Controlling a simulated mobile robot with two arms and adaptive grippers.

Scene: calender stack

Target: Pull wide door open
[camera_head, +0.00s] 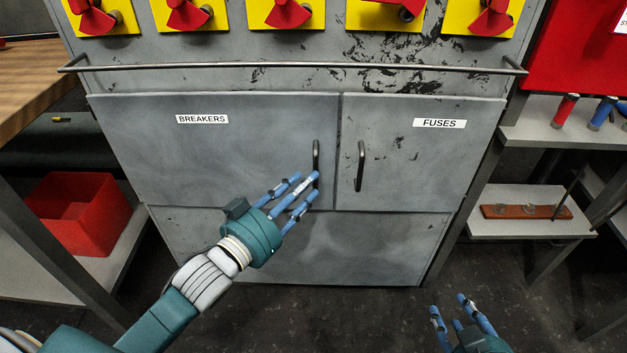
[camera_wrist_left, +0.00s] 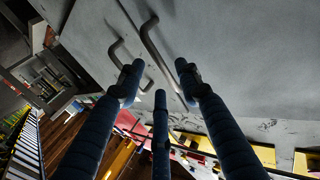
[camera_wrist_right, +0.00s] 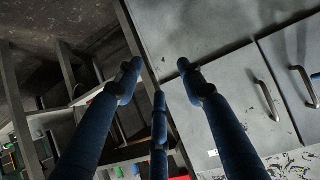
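The wide door (camera_head: 230,160) is the grey left-hand panel labelled BREAKERS, and it looks closed. Its dark vertical bar handle (camera_head: 316,152) is near its right edge and also shows in the left wrist view (camera_wrist_left: 152,42). My left gripper (camera_head: 306,184) is at the handle's lower end, fingers spread; the fingertips overlap the handle in the head view. In the left wrist view the handle's end lies between the fingertips, and I cannot tell whether they touch. My right gripper (camera_head: 450,304) is open and empty, low at the right, away from the cabinet.
The narrower FUSES door (camera_head: 430,150), with its own handle (camera_head: 360,166), is closed to the right. A horizontal rail (camera_head: 290,66) runs above both doors. A red bin (camera_head: 75,215) stands on a left shelf. Shelves (camera_head: 520,212) stand at the right. The floor in front is clear.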

